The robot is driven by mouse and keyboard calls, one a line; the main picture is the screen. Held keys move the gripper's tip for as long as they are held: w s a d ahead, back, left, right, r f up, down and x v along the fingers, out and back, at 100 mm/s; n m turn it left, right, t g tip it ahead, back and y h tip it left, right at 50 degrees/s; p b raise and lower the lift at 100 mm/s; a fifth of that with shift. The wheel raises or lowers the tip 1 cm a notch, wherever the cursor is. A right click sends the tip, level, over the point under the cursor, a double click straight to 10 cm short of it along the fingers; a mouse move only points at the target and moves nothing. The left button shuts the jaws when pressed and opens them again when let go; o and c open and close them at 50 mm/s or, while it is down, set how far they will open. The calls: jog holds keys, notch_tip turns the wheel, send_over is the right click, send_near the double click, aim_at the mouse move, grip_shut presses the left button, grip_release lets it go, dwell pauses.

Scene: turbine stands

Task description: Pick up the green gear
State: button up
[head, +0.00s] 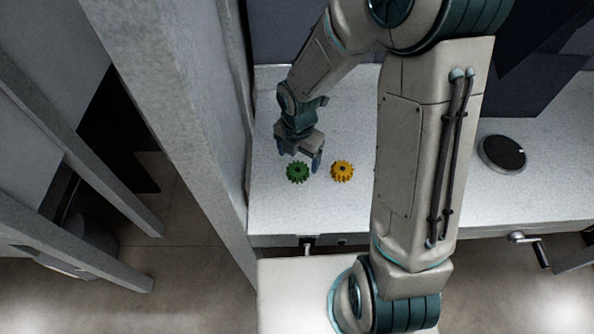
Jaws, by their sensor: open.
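The green gear (297,172) lies on the white table top near its left front part. One finger is up and left of the gear, the other lies between the two gears in the picture. I cannot tell the exact height of the fingertips above the table.
The white table (275,215) is bare around the gears. A grey post (185,130) rises close to its left edge. A dark round disc (503,153) sits on the table at the right. A crank handle (527,243) shows at the front right edge. My arm hides the table's middle.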

aim_at(297, 170)
jog(key=shift+a+f+p, duration=0.1)
jog(key=shift+f+p, duration=0.2)
jog(key=shift+f, duration=2.35)
jog(key=shift+c, duration=0.3)
jog(key=c, duration=1.4)
jog(key=shift+r, duration=0.15)
jog(key=shift+r, duration=0.6)
notch_tip(297, 170, up, 3)
jog(key=shift+w+f, duration=0.1)
jog(key=d+r, duration=0.2)
jog(key=d, duration=0.1)
jog(key=w+d+r, duration=0.1)
jog(key=d+r, duration=0.1)
jog(key=d, duration=0.2)
jog(key=w+d+r, duration=0.1)
jog(key=d+r, duration=0.1)
jog(key=d, duration=0.2)
jog(key=shift+d+r, duration=0.2)
jog(key=shift+r, duration=0.2)
